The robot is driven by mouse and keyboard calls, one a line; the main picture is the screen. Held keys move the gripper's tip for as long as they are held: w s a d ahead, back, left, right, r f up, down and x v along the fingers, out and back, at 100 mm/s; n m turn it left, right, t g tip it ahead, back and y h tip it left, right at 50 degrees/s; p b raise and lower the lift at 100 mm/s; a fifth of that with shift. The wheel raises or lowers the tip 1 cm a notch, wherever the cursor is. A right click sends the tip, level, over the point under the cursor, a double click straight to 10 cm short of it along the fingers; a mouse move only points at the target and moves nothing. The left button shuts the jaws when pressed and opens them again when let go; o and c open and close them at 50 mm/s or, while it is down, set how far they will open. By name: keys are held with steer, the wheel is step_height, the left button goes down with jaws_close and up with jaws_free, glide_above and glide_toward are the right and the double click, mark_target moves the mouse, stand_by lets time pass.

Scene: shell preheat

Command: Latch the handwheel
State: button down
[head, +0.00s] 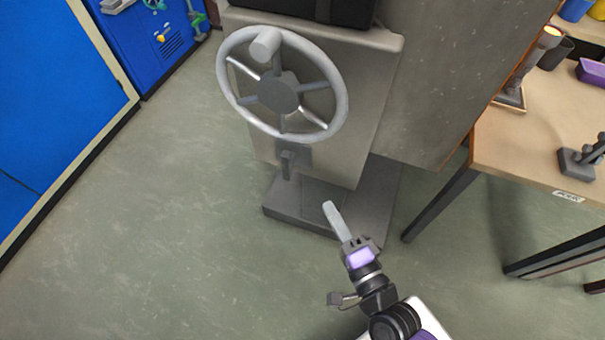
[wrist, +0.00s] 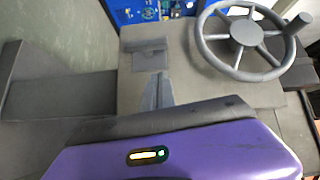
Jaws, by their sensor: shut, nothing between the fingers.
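The grey handwheel (head: 278,92) is mounted on the upright metal plate of a stand, with its round knob (head: 265,46) at the top. A small grey bracket with a lever (head: 288,161), which may be the latch, sits on the plate just below the wheel. In the wrist view the handwheel (wrist: 243,33) is at the upper right and a grey bracket (wrist: 150,55) is left of it. My gripper (head: 330,206) is shut and empty, apart from the wheel and bracket, lower and to the right of them in the head view. Its fingers (wrist: 157,90) also show in the wrist view.
The stand's dark base (head: 300,211) extends along the floor below the plate. A wooden table (head: 530,150) with several items is at the right, its dark leg (head: 437,204) near the stand. Blue cabinets (head: 55,110) are at the left. The floor between is clear.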

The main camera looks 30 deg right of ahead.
steer(key=shift+s+d+m, duration=0.1)
steer(key=shift+d+m, duration=0.15)
steer(key=shift+m, duration=0.55)
glide_toward(291, 160)
steer(key=w+d, duration=0.2)
steer(key=d, duration=0.1)
steer(key=w, duration=0.1)
steer(key=w+a, duration=0.1)
steer(key=w+a+p, duration=0.1)
steer(key=w, duration=0.1)
steer(key=shift+r+p, duration=0.2)
steer(key=shift+p, duration=0.9)
steer(key=shift+a+n+g+p, duration=0.1)
steer(key=shift+n+g+p, duration=0.2)
steer(key=shift+p, duration=0.25)
